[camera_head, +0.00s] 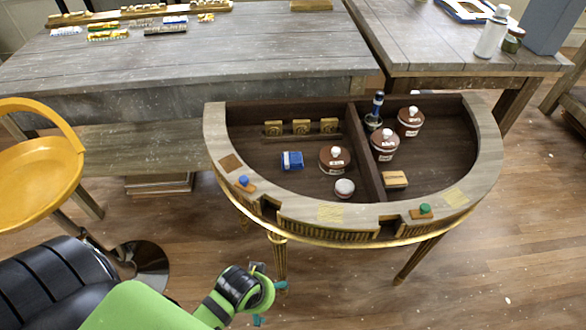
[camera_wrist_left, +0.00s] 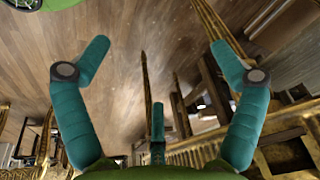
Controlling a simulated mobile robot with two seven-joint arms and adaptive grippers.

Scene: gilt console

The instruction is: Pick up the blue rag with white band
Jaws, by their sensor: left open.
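The blue rag with white band (camera_head: 292,160) lies folded in the left compartment of the half-round gilt console (camera_head: 213,125), left of a brown lidded jar. My left gripper (camera_head: 268,290) is outside the console, in front of its curved front edge and below and left of the rag. In the left wrist view its teal fingers (camera_wrist_left: 160,75) are spread wide with nothing between them. That view shows floor and gilt parts, and the rag is not in it. My right gripper is in neither view.
A brown jar (camera_head: 334,159) and a small white-lidded pot (camera_head: 344,188) stand near the rag. A divider (camera_head: 366,150) separates the right compartment, with two more jars. The gilt front rim (camera_head: 330,240) lies between my left gripper and the rag. A yellow chair (camera_head: 35,170) stands left.

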